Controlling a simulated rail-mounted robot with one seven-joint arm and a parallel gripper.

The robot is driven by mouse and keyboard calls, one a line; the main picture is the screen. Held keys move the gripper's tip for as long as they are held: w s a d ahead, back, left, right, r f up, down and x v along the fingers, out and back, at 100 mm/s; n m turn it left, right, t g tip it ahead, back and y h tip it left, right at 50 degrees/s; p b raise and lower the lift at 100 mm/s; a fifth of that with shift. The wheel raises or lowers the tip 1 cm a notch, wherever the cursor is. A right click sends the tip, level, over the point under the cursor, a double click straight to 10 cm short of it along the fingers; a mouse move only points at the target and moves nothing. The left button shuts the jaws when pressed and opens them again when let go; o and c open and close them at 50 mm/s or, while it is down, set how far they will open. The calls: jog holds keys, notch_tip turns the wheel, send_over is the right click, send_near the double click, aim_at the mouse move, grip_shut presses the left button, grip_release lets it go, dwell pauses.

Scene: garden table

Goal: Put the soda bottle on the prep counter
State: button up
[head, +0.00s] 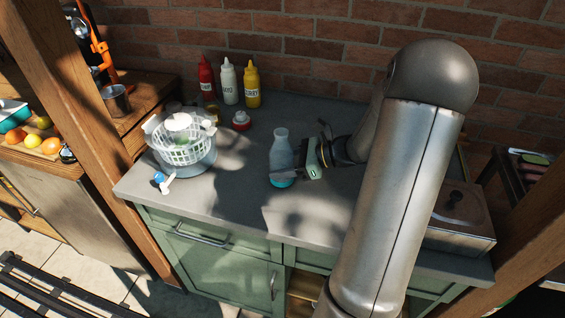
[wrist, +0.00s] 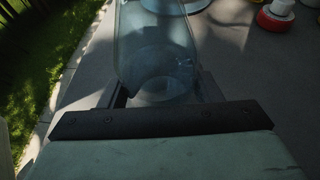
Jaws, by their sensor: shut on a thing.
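The soda bottle (head: 281,147), clear and pale blue, is upright over the middle of the grey prep counter (head: 237,198). It also shows in the wrist view (wrist: 157,45), between the dark fingers. My gripper (head: 284,169) is shut on the lower part of the bottle, reaching it from the right. I cannot tell whether the base touches the counter.
A white basket (head: 183,152) with things in it stands to the left, with a small blue and white item (head: 163,182) in front. Red (head: 207,78), white (head: 229,82) and yellow (head: 252,84) sauce bottles stand by the brick wall. A red-based jar (head: 241,121) stands nearer.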

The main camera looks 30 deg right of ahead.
jog(key=shift+f, duration=0.25)
jog(key=o, duration=1.5)
jog(key=b+v, duration=0.1)
jog(key=v, duration=1.6)
jog(key=shift+d, duration=0.25)
jog(key=shift+r, duration=0.15)
